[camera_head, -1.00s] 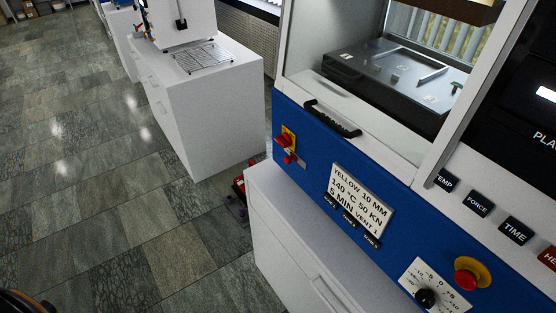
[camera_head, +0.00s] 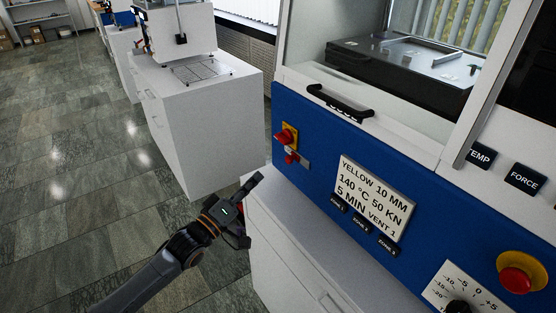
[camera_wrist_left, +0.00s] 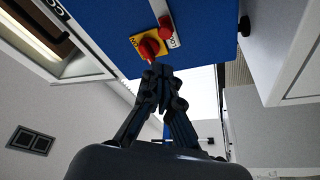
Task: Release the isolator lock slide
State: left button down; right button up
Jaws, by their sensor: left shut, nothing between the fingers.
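The isolator is a red rotary knob (camera_head: 286,136) on a yellow plate, at the left end of the press's blue front panel. Just below it is the lock slide, a small red knob (camera_head: 291,157) on a grey strip. In the left wrist view the isolator knob (camera_wrist_left: 149,47) and the red slide knob (camera_wrist_left: 167,30) both show near the top. My left gripper (camera_head: 255,179) is shut and empty, below and left of the slide in the head view and apart from it. Its fingertips (camera_wrist_left: 157,72) show just below the isolator knob in the wrist view. My right gripper is not in view.
A black handle (camera_head: 340,103) sits above the panel. A recipe sign (camera_head: 372,197), a red emergency button (camera_head: 515,280) and a dial lie to the right. A white cabinet (camera_head: 290,245) stands below the panel. Open floor lies to the left.

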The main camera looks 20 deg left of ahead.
aim_at(298, 148)
pick_arm(q)
jog(key=x, duration=1)
jog(key=shift+p, duration=0.45)
jog(key=shift+f, duration=0.1)
jog(key=shift+s+d+p, duration=0.9)
jog(key=shift+d+p, duration=0.1)
jog(key=shift+d, duration=0.2)
jog(key=shift+s+d, duration=0.25)
